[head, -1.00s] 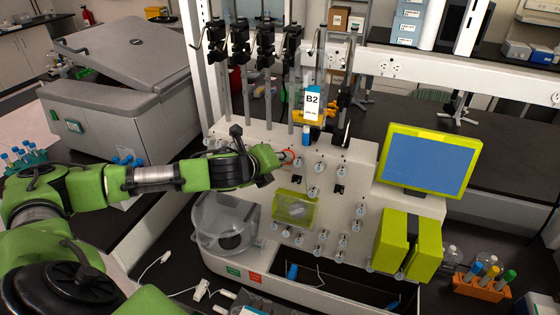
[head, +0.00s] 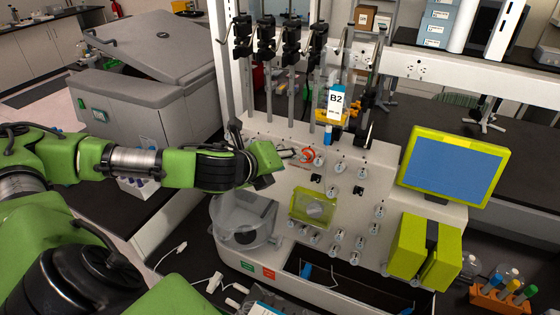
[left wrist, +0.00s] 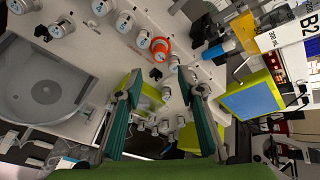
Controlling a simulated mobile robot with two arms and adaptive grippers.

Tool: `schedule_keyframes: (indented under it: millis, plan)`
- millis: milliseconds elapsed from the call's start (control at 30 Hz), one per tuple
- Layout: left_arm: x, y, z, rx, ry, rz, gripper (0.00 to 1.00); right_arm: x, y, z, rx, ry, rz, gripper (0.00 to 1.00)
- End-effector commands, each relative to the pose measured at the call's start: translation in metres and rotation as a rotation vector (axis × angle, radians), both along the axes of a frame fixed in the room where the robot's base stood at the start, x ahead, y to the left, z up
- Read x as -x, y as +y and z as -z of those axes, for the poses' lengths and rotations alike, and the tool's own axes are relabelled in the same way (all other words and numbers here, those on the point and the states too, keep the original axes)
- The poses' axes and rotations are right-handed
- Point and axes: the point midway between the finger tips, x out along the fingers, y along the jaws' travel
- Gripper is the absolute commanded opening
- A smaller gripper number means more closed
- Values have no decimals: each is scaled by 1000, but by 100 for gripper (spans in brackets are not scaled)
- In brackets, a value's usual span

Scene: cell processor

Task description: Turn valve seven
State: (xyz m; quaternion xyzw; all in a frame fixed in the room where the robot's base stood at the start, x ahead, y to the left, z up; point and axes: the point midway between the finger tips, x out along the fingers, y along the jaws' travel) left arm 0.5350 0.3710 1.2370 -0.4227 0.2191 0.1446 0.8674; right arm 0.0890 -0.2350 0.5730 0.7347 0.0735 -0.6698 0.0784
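The cell processor's front panel (head: 345,205) carries several small round white valves. One valve has an orange-red ring (head: 307,156) around it, and it also shows in the left wrist view (left wrist: 160,48). My left gripper (head: 284,158) is in front of the panel, just left of the ringed valve. In the left wrist view its two fingers (left wrist: 163,84) are spread apart with nothing held between them, and the ringed valve appears above the fingertips. My right gripper is out of view.
A yellow-framed screen (head: 453,166) stands at the panel's right. A clear round chamber (head: 243,222) is below my left gripper. Black clamps on poles (head: 290,35) rise above the panel, and a B2 bag label (head: 336,103) hangs there. An orange tube rack (head: 499,300) is at lower right.

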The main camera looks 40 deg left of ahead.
Motion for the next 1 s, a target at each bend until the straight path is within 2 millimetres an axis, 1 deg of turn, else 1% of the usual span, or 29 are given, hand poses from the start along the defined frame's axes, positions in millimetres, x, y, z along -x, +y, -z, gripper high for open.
schedule_keyframes:
  millis: [33,100,300,1000]
  plan:
    - [7,0,-3,-5,1,1,35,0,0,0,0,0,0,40]
    - [14,0,-8,-4,1,0,35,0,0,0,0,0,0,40]
    - [25,-2,-14,0,1,0,35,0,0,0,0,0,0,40]
    - [27,-2,-15,1,1,0,35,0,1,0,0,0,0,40]
